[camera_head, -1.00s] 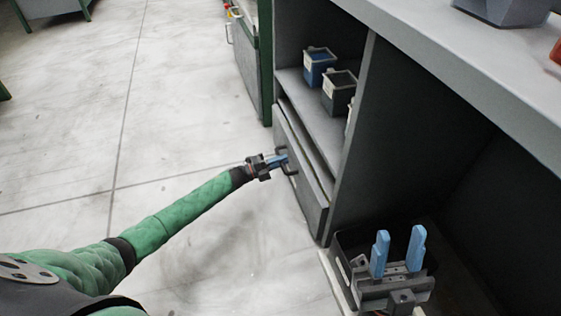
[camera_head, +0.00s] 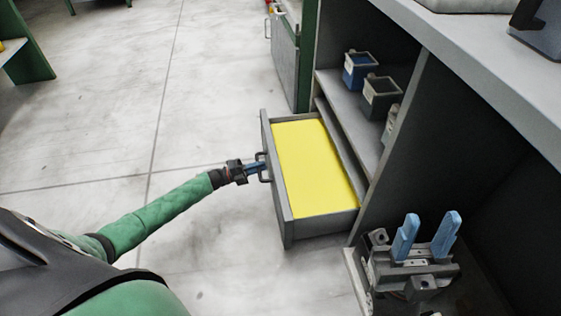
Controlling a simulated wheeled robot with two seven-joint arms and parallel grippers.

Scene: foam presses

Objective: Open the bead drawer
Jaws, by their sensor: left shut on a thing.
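The bead drawer (camera_head: 290,222) is a grey drawer low in the grey cabinet, pulled well out towards the left. Its inside shows a flat bright yellow surface (camera_head: 312,165). A dark handle (camera_head: 262,167) sits on its front.
Several small bins, one blue (camera_head: 359,72) and one dark grey (camera_head: 381,97), stand on the shelf above the drawer. A grey worktop (camera_head: 490,60) overhangs at the right. A green-framed cabinet (camera_head: 288,60) stands beyond. The floor (camera_head: 110,110) at left is clear.

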